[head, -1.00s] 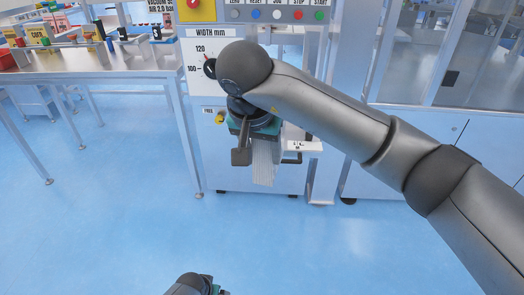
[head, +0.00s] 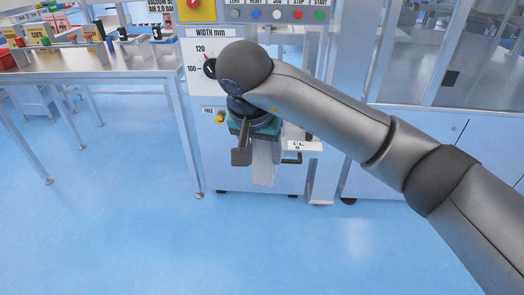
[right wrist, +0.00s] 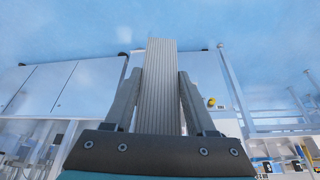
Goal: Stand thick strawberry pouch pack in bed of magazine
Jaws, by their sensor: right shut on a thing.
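The pouch pack (head: 265,163), a pale ribbed stack of thin layers, hangs below my right gripper (head: 248,150) in front of the machine. In the right wrist view the pack (right wrist: 160,85) stands between the two fingers of my right gripper (right wrist: 160,98), which are shut on it from both sides. No strawberry print shows on the faces in view. The magazine bed cannot be made out clearly; my arm covers part of the machine front. My left gripper is out of the head view.
The machine (head: 205,150) has a width dial (head: 210,69), a yellow knob (head: 219,117) and a row of coloured buttons (head: 277,15). A small labelled shelf (head: 304,146) juts out right of the pack. A steel table (head: 125,62) with boxes stands at left. The blue floor in front is clear.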

